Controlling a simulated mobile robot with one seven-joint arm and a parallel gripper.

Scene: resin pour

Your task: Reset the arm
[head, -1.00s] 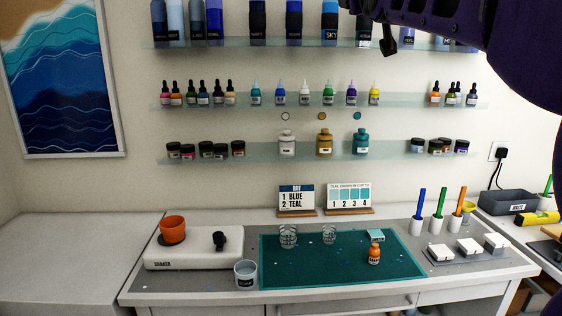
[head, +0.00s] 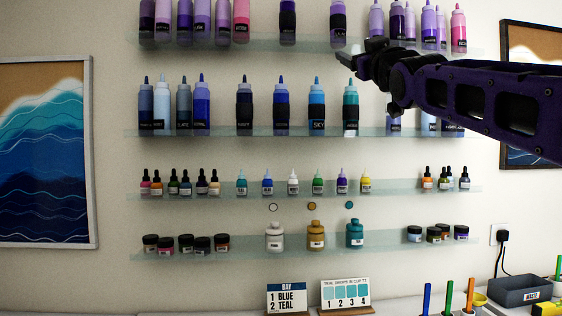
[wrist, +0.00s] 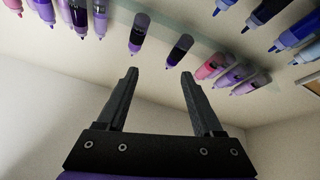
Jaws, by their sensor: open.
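My gripper (wrist: 159,75) is open and empty in the wrist view, its two dark fingers spread apart and pointing up toward the shelf bottles. In the head view my gripper (head: 345,55) is at the end of my purple arm, which reaches in from the right. It appears in front of the upper shelves, between the top row and the row below. Two purple bottles, one of them a dark-banded bottle (wrist: 180,50), show beyond the fingertips in the wrist view. Nothing is between the fingers.
The top shelf (head: 270,42) holds purple and pink bottles. The second shelf (head: 270,133) holds blue and teal bottles. Lower shelves carry droppers and jars. Two cards, including the day card (head: 287,298), stand below. A grey bin (head: 520,291) is at the lower right.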

